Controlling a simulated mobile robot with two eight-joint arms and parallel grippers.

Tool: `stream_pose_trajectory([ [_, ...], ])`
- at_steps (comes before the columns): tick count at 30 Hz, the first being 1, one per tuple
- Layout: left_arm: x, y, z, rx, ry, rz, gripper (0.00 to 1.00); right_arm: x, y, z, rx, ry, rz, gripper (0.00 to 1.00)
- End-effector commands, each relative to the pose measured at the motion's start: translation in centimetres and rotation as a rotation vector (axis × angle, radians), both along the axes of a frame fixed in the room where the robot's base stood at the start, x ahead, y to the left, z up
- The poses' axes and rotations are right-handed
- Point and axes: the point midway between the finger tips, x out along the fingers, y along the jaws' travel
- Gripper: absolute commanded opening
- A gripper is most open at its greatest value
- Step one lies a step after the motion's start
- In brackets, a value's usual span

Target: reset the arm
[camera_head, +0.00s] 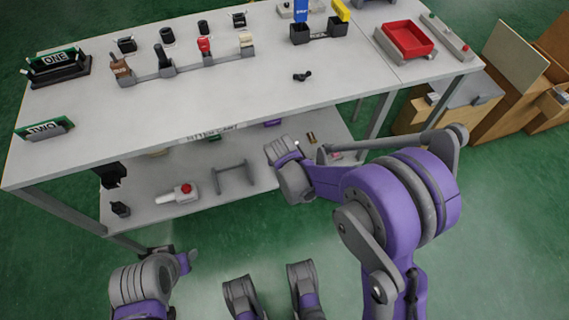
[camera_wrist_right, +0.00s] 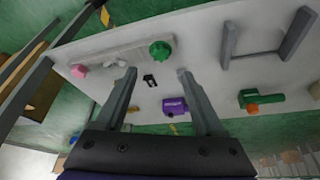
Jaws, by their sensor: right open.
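My right arm reaches across the right half of the head view. Its gripper (camera_head: 280,150) is beside the front edge of the bench, near lower-shelf height. In the right wrist view my right gripper (camera_wrist_right: 156,74) is open, with nothing between its two grey fingers. Beyond the fingers are a small black bracket and a purple part (camera_wrist_right: 175,106) on a pale surface. It does not show any contact with them. Part of my left arm is at the lower left of the head view; its fingers cannot be made out.
The bench (camera_head: 330,105) carries a row of levers with brown, black, red (camera_head: 204,46) and white handles. A red tray (camera_head: 408,40) is at its right end. Green floor is open in front.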

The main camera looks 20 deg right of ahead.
Motion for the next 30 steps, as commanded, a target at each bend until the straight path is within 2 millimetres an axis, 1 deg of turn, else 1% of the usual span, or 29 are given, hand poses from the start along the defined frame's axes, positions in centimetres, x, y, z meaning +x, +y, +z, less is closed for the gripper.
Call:
stream_pose_trajectory([
  [1, 0.0, 0.0, 0.3, 0.0, -0.001, 0.0, 0.5, -0.3, 0.1, 0.7, 0.0, 0.0, 0.001, 0.71],
  [6, -0.1, 0.0, 0.6, 0.0, -0.002, 0.0, 0.5, -0.6, 0.2, 1.5, 0.0, 0.0, 0.001, 0.71],
  [23, -0.1, 0.0, 0.5, 0.0, -0.002, 0.0, 0.5, -0.7, 0.2, 1.5, 0.0, 0.001, 0.001, 0.71],
  [26, -0.1, 0.0, 0.5, 0.0, -0.002, 0.0, 0.5, -1.3, -0.1, 2.4, 0.0, 0.002, 0.009, 0.71],
  [29, -0.1, 0.0, 0.5, 0.0, -0.002, 0.0, 0.5, -2.9, -0.8, 4.5, 0.002, 0.007, 0.033, 0.71],
  [30, -0.1, 0.0, 0.5, 0.0, -0.002, 0.0, 0.5, -3.9, -1.2, 5.5, 0.001, 0.009, 0.048, 0.71],
])
